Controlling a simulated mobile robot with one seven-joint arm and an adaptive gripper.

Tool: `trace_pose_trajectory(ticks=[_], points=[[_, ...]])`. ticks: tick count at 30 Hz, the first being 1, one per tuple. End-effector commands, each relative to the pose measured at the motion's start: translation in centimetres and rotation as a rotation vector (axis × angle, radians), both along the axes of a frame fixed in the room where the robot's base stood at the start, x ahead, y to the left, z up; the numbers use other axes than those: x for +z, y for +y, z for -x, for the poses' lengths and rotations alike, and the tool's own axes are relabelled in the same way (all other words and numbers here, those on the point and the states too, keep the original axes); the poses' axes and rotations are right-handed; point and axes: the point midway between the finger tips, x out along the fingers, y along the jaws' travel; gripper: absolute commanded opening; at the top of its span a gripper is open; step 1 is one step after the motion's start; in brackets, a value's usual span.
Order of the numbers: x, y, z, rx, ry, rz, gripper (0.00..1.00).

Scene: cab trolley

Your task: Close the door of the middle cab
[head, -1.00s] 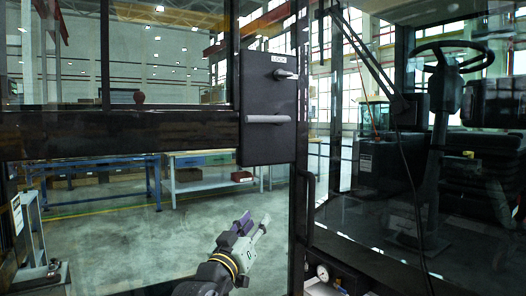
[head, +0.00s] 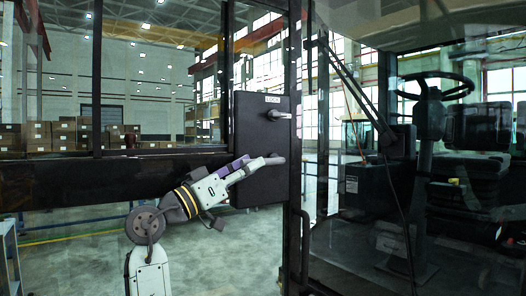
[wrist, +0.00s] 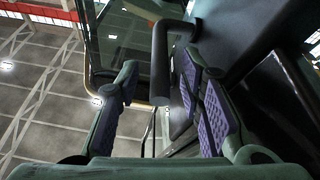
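A glazed door with a black frame (head: 100,180) spans the left of the head view. Its dark lock box (head: 258,138) carries a small upper handle marked LOCK (head: 278,115) and a bar handle (head: 274,160) below. My gripper (head: 246,169) reaches the bar handle from the left. In the wrist view, the dark bent handle (wrist: 160,65) stands between the two purple-padded fingers of my gripper (wrist: 157,85), with gaps seen on both sides. The gripper is open around it. How far the door stands open cannot be told.
To the right is the cab, with a steering wheel (head: 436,86) and a black seat (head: 480,150) behind glass. A dark vertical post (head: 293,190) stands between door and cab. Stacked boxes (head: 55,135) and open floor show through the door glass.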

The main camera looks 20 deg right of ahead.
Motion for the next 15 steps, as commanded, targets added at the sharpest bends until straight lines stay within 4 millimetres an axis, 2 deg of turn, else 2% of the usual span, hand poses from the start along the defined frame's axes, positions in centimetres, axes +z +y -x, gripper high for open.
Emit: trace_pose_trajectory(ticks=[1,7,15], points=[[0.8,-1.0,-0.3,-0.002,0.0,0.0,0.35],[1.8,-3.6,-1.4,-0.001,0.0,0.0,0.35],[2.1,-4.8,-2.0,0.002,0.0,0.0,0.35]])
